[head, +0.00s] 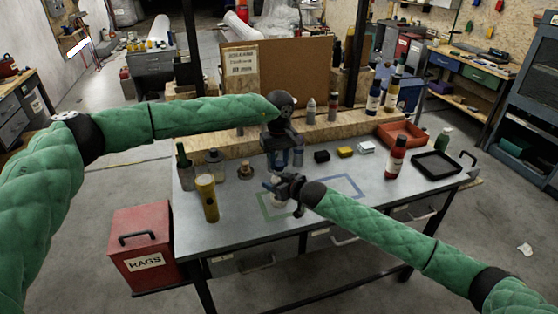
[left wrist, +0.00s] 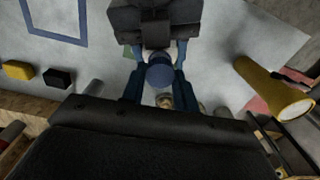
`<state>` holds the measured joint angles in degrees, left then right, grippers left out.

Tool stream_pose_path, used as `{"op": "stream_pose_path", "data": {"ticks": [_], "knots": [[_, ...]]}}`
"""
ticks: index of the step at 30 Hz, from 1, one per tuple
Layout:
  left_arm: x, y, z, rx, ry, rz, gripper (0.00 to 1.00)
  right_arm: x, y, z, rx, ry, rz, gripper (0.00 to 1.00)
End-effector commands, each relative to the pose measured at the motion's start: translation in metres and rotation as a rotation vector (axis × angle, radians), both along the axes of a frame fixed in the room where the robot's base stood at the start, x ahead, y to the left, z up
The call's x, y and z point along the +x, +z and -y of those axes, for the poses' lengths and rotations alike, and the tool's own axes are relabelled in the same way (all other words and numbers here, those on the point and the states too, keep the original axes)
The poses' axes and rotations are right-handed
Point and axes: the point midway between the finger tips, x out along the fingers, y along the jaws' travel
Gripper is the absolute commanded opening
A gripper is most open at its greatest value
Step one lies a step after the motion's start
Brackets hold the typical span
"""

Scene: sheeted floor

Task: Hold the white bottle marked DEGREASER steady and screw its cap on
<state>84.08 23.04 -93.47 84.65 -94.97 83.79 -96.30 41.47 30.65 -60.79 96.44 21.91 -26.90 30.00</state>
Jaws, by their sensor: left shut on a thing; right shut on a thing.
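The white bottle (head: 277,203) stands low at the front middle of the metal table, mostly hidden by my right gripper (head: 278,187); its label cannot be read. My right gripper is shut around it, and a strip of the white bottle (left wrist: 150,56) shows between its blue fingers in the left wrist view. My left gripper (head: 280,165) points down just above the right one. In the left wrist view its blue fingers (left wrist: 159,88) are shut on a round blue cap (left wrist: 160,74). The cap is over the bottle in that view; whether they touch cannot be told.
A yellow flashlight (head: 208,199) stands left, with jars (head: 215,162) behind. Small black (head: 321,156) and yellow (head: 345,152) blocks lie behind the grippers. The tabletop inside the blue outline (head: 340,186) is clear.

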Motion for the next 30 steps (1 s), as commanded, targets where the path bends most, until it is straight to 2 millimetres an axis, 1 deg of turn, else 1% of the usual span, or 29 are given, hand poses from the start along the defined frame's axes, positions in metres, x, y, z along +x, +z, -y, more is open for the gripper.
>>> {"op": "stream_pose_path", "data": {"ticks": [25,26,27,29,30], "knots": [[0.0,-0.011,0.0,-0.001,-0.001,0.0,0.09,0.0,0.0,0.0,0.0,0.0,0.0,0.12],[0.0,-0.011,0.0,-0.001,-0.001,0.0,0.32,0.0,0.0,0.0,0.0,0.0,0.0,0.0],[0.0,-0.011,0.0,-0.001,-0.001,0.0,0.4,0.0,0.0,0.0,0.0,0.0,0.0,0.0],[0.0,-0.011,0.0,-0.001,-0.001,0.0,0.51,0.0,0.0,0.0,0.0,0.0,0.0,0.0],[0.0,-0.011,0.0,-0.001,-0.001,0.0,0.52,0.0,0.0,0.0,0.0,0.0,0.0,0.0]]}}
